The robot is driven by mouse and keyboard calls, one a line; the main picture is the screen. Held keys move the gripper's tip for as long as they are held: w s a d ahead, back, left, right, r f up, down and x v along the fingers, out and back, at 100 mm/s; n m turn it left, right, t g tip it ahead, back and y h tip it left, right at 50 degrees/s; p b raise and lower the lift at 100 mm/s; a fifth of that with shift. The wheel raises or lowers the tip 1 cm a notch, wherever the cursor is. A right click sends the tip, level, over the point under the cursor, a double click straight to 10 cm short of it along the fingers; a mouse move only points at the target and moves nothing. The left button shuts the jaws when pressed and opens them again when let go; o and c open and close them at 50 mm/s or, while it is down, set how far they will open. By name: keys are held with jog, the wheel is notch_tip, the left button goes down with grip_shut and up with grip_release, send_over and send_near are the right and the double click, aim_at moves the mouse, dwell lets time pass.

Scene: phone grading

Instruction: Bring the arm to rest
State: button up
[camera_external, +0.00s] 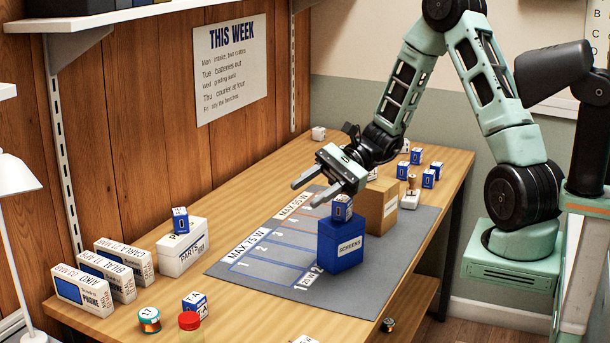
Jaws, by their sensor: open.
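My gripper (312,178) is open and empty. It hangs over the grey mat (405,228) in the middle of the bench, with its two fingers pointing left. The arm reaches in from the right and bends down at the wrist. A blue box labelled SCREENS (335,254) stands on the mat below the gripper. A small blue and white block (342,208) is on top of it, just under the gripper body and apart from the fingers. Part of the mat behind the gripper is hidden.
A white PARTS box (178,257) and several phone boxes (82,302) line the left side. A tan box (386,220) stands behind the SCREENS box. Several small blue blocks (428,178) sit at the back right. A red-capped jar (190,322) is at the front.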

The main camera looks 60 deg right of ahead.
jog(key=s+a+n+g+h, duration=0.3)
jog(key=s+a+n+g, duration=0.65)
jog(key=a, duration=0.45)
jog(key=s+a+n+t+h+b, duration=0.1)
jog(key=s+a+n+t+h, duration=0.2)
jog(key=s+n+h, duration=0.6)
jog(key=shift+s+a+f+n+h+b, duration=0.3)
jog(key=shift+s+a+f+n, duration=0.2)
jog(key=shift+s+n, duration=3)
jog(key=shift+w+n, duration=0.25)
jog(key=shift+w, duration=0.05)
